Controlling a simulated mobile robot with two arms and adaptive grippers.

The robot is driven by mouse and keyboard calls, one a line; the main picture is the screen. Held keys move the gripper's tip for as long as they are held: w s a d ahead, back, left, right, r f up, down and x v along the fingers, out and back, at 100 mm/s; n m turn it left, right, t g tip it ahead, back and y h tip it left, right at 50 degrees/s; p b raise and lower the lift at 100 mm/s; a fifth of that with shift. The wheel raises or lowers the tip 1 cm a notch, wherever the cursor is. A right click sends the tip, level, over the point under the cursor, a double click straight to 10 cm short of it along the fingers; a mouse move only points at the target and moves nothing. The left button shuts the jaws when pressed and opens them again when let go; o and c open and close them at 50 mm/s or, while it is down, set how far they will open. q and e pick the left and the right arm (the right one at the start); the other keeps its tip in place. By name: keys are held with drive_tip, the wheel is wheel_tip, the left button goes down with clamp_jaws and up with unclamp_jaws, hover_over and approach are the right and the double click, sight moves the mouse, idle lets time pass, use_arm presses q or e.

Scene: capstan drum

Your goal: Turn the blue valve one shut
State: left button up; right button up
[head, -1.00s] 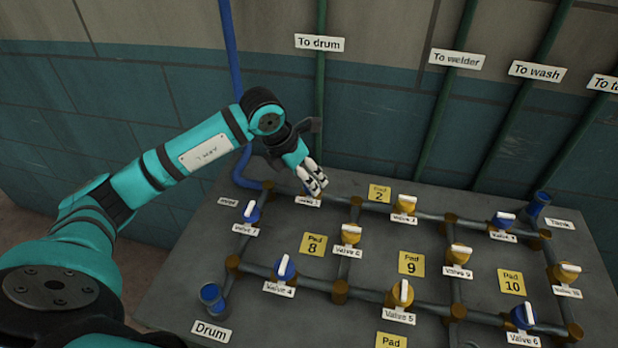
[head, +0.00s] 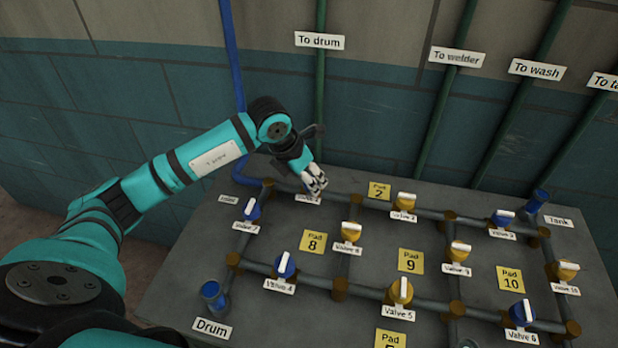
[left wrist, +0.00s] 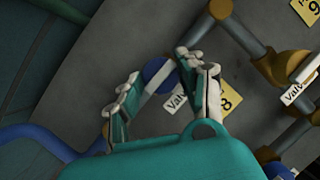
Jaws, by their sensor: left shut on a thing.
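Blue valve one (left wrist: 153,70) shows in the left wrist view as a round blue cap with a white bar handle (left wrist: 160,78) across it. My left gripper (left wrist: 158,76) has a finger at each end of this bar and is shut on it. In the head view my left gripper (head: 316,184) is at the top pipe of the board, left of Pad 2, and hides the valve. The valve's label (head: 308,198) is partly covered by the fingers. The handle's angle to its pipe is hard to tell. My right gripper is not in view.
A blue hose (head: 234,75) runs up the wall behind my arm.

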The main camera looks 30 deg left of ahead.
use_arm(q)
drive_tip(key=shift+w+a+f+m+g+h+b, duration=0.15)
drive_tip(key=shift+m+h+b, duration=0.1)
drive_tip(key=shift+m+b, duration=0.4)
drive_tip(key=shift+s+m+g+h+b, duration=0.15)
drive_tip(key=shift+m+h+b, duration=0.1)
drive_tip(key=shift+m+b, duration=0.4)
drive_tip(key=m+b, duration=0.1)
drive_tip(key=m+g+b, duration=0.1)
drive_tip(key=m, duration=0.1)
drive_tip(key=m+h+b, duration=0.1)
drive_tip(key=m, duration=0.1)
drive_tip(key=shift+w+g, duration=0.25)
drive_tip(key=shift+g, duration=0.15)
drive_tip(key=m+g+b, duration=0.1)
drive_tip(key=m, duration=0.2)
drive_tip(key=m+g+b, duration=0.1)
drive_tip(key=m, duration=0.1)
drive_tip(key=shift+w+m+b, duration=0.15)
drive_tip(key=shift+m+b, duration=0.2)
drive_tip(key=shift+m, duration=0.05)
drive_tip(key=shift+w+r+m+g+b, duration=0.15)
drive_tip(key=shift+m+g+b, duration=0.7)
drive_tip(key=shift+m, duration=1.45)
drive_tip(key=shift+r, duration=0.1)
drive_tip(key=o, duration=1.1)
drive_tip(key=shift+o, duration=0.2)
drive_tip(key=v, duration=1.1)
drive_tip(key=shift+w+r, duration=0.15)
drive_tip(key=shift+r, duration=0.25)
